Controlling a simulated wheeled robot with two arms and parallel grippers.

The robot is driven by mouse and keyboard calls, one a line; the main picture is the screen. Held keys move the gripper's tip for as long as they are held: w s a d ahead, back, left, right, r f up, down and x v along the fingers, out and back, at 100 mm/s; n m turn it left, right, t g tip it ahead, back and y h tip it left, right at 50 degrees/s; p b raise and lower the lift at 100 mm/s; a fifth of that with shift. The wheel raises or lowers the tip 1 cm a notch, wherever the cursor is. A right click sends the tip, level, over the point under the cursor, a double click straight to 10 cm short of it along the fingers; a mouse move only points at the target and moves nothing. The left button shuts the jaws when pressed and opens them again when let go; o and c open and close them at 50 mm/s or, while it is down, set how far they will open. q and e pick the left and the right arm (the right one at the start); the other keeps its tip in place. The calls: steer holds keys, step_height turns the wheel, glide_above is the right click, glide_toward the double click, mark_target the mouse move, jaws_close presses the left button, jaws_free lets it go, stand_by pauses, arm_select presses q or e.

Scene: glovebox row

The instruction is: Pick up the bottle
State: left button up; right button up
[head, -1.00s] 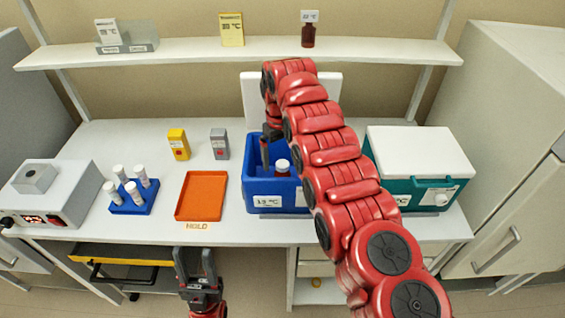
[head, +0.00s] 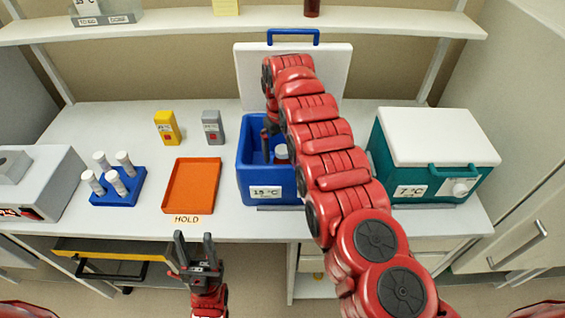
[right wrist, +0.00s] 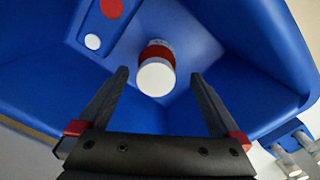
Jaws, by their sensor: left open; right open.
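The bottle (head: 281,153) has a white cap and a red-brown body and stands inside the open blue cooler box (head: 264,191), labelled 15 °C. In the right wrist view the bottle (right wrist: 156,80) shows cap-first, beyond and between the fingertips. My right gripper (right wrist: 160,76) is open, pointing into the box, with no visible contact with the bottle. In the head view my right arm hides part of the box, and the gripper shows only partly, left of the bottle. My left gripper (head: 194,240) is open and empty in front of the bench.
The box's raised white lid (head: 248,75) stands behind it. A teal cooler (head: 438,183) sits to the right. To the left are an orange tray (head: 191,187), a blue tube rack (head: 128,193) and two small yellow and grey devices (head: 166,127). A shelf (head: 180,29) runs above.

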mark_target(283, 160)
steer(key=shift+d+f+p, duration=0.15)
steer(key=shift+f+p, duration=0.35)
steer(key=shift+p, duration=0.05)
steer(key=shift+s+d+f+p, duration=0.15)
steer(key=shift+d+f+p, duration=0.05)
steer(key=shift+f+p, duration=0.6)
steer(key=shift+d+f+b, duration=0.1)
steer(key=shift+f+b, duration=0.4)
steer(key=shift+f, duration=0.8)
steer(key=shift+r, duration=0.1)
steer(key=c, duration=1.5)
steer(key=shift+c, duration=0.2)
steer(key=shift+r, duration=0.1)
